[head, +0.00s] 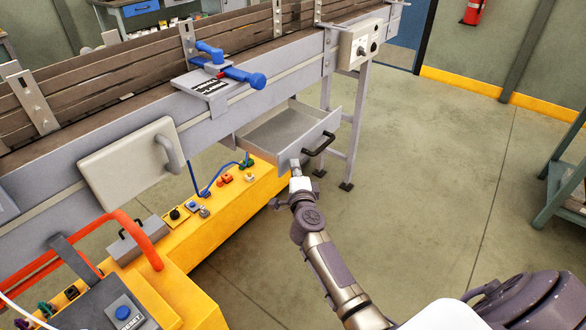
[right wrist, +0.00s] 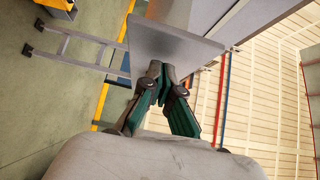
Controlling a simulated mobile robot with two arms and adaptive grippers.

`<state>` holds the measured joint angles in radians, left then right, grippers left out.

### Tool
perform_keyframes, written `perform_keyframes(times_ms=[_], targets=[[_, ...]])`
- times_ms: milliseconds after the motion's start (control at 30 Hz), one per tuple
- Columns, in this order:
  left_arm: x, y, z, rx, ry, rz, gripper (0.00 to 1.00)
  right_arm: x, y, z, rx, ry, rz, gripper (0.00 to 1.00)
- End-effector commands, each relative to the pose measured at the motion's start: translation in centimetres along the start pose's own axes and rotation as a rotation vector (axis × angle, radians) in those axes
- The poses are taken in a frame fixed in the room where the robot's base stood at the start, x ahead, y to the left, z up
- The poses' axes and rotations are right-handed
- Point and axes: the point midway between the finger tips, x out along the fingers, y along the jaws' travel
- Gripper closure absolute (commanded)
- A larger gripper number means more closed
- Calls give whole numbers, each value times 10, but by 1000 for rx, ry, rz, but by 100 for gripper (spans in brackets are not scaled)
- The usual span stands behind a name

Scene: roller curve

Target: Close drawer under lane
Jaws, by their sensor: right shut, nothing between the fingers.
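The grey drawer (head: 312,133) under the conveyor lane stands pulled out, its empty inside visible. Its dark handle (head: 320,145) is on the front panel. My right gripper (head: 296,166) is shut and empty, at the front panel's near lower corner, left of the handle and not around it. In the right wrist view the closed fingertips (right wrist: 161,68) are close against a flat grey panel (right wrist: 172,42), which looks like the drawer front; I cannot tell whether they touch. My left gripper is not in view.
The conveyor lane (head: 130,90) runs diagonally above, with a blue-handled clamp (head: 240,76) and a control box (head: 358,45) on its side. A yellow base unit (head: 215,225) with small parts lies below. Lane legs (head: 358,125) stand beyond the drawer.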

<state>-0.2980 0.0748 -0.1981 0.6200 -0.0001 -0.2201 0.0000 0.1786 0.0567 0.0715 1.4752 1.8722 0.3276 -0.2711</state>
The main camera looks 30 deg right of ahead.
Motion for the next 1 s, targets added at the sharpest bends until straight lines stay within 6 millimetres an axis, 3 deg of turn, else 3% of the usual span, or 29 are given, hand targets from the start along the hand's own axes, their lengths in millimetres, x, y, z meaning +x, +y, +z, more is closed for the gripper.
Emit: perform_keyframes(times_ms=[567,767,1000], targets=[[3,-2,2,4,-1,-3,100,8,0,9,-1,-1,0,100],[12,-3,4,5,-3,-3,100,30,1,31,1,-2,-2,100],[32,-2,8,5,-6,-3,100,70,3,72,2,-2,0,100]])
